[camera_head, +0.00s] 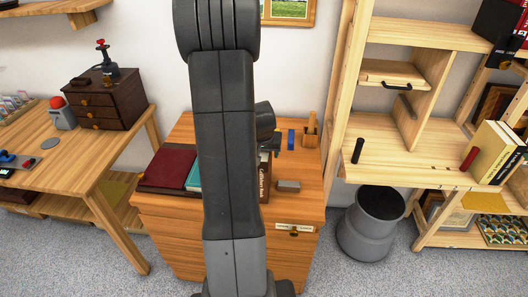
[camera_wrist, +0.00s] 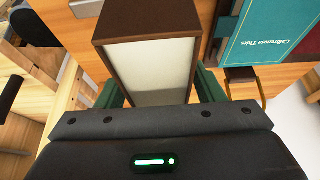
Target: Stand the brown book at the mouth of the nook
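The brown book (camera_head: 264,180) stands upright on the wooden cabinet, its lettered spine showing just right of my arm; the arm hides part of it. In the wrist view the brown book (camera_wrist: 145,22) shows its brown end and pale pages. My gripper (camera_wrist: 160,92) has one green finger on each side of the book, with no clear gap at either side. In the head view my gripper is mostly hidden behind my arm. An open nook (camera_head: 382,108) lies in the light wood shelf unit at right, below a small drawer and left of an upright panel.
A teal book (camera_head: 193,174) and a dark red book (camera_head: 168,167) lie left of the brown book. A grey block (camera_head: 288,186) lies to its right. A grey bin (camera_head: 371,224) is below.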

